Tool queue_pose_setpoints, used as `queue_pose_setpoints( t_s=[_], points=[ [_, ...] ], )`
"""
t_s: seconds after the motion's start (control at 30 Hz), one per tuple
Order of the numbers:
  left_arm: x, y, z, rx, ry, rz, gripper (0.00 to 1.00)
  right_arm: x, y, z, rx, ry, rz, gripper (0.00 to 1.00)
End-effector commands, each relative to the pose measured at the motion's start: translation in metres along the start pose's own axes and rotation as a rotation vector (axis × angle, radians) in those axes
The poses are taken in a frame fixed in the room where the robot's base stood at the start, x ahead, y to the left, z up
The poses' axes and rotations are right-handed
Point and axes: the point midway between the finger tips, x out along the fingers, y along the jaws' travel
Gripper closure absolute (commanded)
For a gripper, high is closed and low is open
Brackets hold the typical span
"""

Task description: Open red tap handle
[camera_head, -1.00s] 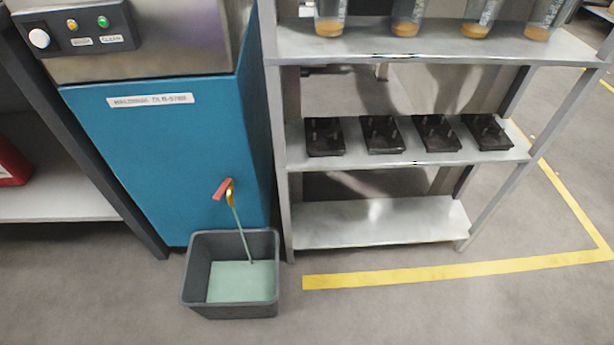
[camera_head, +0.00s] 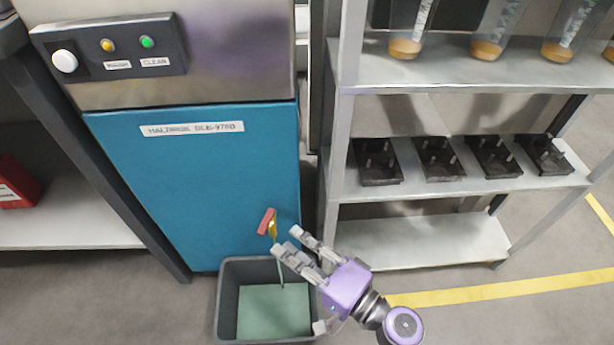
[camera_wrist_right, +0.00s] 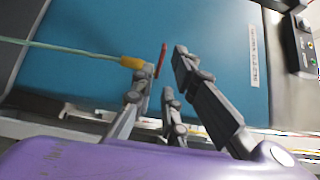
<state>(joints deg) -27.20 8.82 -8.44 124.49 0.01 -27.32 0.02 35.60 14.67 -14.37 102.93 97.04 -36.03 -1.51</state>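The red tap handle (camera_head: 267,221) sits on a yellow tap (camera_head: 273,230) low on the front of the blue machine (camera_head: 200,180). A thin pale green stream or line runs from the tap into a grey bin (camera_head: 228,300), which holds green liquid. My right gripper (camera_head: 287,241) is open just right of and below the tap, its fingers pointing toward it. In the right wrist view the red handle (camera_wrist_right: 162,60) appears between the spread fingertips, apart from them as far as I can tell. My left gripper is not in view.
A metal shelf (camera_head: 430,245) with black trays (camera_head: 440,158) and cups of orange-brown contents (camera_head: 487,48) stands close on the right. The machine's button panel (camera_head: 110,48) is above. A dark-framed shelf with a red box (camera_head: 15,185) is at left.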

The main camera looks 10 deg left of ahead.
Motion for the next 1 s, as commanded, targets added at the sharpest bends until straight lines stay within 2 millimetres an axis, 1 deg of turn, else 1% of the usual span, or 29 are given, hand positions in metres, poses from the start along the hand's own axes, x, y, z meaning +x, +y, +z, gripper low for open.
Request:
queue_pose_setpoints(
  t_s=[0.17,0.4,0.5,0.6,0.73,0.93,0.97,1.0],
  points=[
    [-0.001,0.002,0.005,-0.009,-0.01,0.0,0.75,0.014,-0.002,0.0,0.003,0.0,-0.007,0.87],
    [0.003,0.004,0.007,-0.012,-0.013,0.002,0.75,0.053,-0.002,0.001,0.002,-0.002,-0.006,0.87],
    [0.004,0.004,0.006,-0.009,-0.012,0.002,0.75,0.066,-0.002,0.0,0.004,0.0,-0.006,0.87],
    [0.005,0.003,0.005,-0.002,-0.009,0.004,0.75,0.075,-0.002,0.0,0.002,-0.001,-0.004,0.87],
    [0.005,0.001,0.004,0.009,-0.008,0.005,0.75,0.079,-0.002,0.0,0.002,0.0,-0.004,0.87],
    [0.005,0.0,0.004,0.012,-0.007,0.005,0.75,0.079,-0.002,0.0,0.002,0.001,-0.004,0.87],
    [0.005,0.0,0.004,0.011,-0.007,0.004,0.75,0.079,-0.002,0.0,0.002,0.001,-0.004,0.89],
    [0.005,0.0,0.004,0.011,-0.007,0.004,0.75,0.079,-0.002,0.0,0.002,0.0,-0.004,0.95]
  ],
)
